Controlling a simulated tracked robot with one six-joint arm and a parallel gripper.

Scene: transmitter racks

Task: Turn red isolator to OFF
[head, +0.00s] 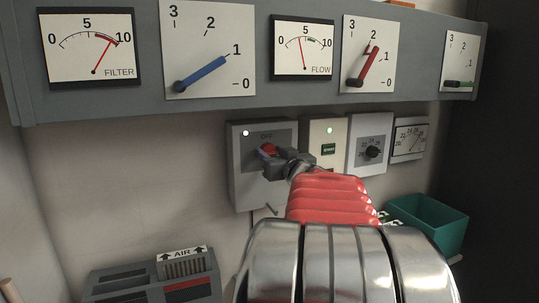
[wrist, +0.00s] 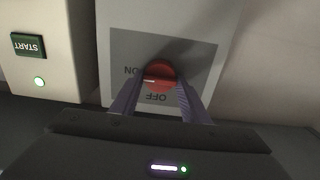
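The red isolator (wrist: 159,76) is a round red knob on a grey plate of a grey box (head: 240,185) below the shelf. In the wrist view, which is upside down, its white mark lies nearly level and points left to the word ON. The word OFF stands at the picture's lower side of the knob. My gripper (wrist: 160,84) has one finger on each side of the knob, with no clear gap at the tips. In the head view my gripper (head: 272,158) is at the box front and partly hides the knob and plate. A white lamp is lit on the box.
A START box (head: 327,130) with a lit green lamp stands close to the right, then a dial box (head: 369,130) and a small meter (head: 410,139). A panel with gauges and levers (head: 200,106) overhangs above. A green bin (head: 440,222) is at lower right.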

